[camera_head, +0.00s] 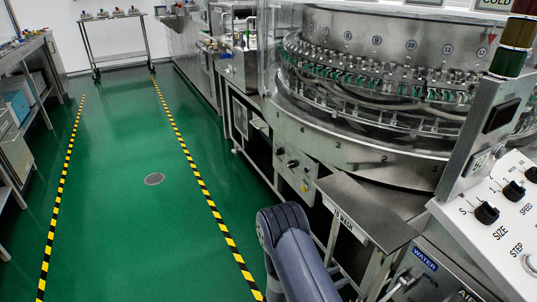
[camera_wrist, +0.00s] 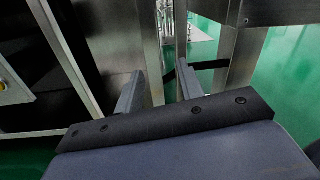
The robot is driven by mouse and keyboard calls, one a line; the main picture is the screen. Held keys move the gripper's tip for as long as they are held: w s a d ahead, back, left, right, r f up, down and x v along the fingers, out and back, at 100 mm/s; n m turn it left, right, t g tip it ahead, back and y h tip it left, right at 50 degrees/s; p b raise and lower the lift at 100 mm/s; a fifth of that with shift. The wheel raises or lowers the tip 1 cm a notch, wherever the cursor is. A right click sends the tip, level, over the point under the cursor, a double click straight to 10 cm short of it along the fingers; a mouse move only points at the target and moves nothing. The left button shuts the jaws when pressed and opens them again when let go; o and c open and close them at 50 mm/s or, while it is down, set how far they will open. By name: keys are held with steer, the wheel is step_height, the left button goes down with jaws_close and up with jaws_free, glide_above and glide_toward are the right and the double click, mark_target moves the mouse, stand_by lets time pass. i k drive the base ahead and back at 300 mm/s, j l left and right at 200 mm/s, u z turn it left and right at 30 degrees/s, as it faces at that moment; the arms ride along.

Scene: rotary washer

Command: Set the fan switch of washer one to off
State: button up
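The rotary washer (camera_head: 360,150) fills the right half of the head view, with a metal drum ringed by numbered plates. A small panel with black knobs (camera_head: 292,164) sits on its lower front, with a yellow spot below them. I cannot read which knob is the fan switch, nor its setting. My gripper (camera_wrist: 161,72) is open and empty in the wrist view, its two fingers apart in front of metal posts. It is hidden in the head view, where only my grey arm shows at the bottom. A panel edge with a yellow part (camera_wrist: 3,86) shows at the wrist view's left.
A small metal table (camera_head: 365,212) stands before the washer. The green aisle (camera_head: 130,215) between striped lines is clear. A metal post (camera_wrist: 245,60) is close to the gripper's right.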

mark_target(291, 164)
steer(key=i+j+u, duration=0.1)
steer(key=i, duration=0.5)
steer(key=i+j+u, duration=0.1)
steer(key=i+j, duration=0.2)
steer(key=i, duration=0.3)
steer(key=i+j, duration=0.1)
steer(key=i, duration=0.45)
steer(key=j+u, duration=0.05)
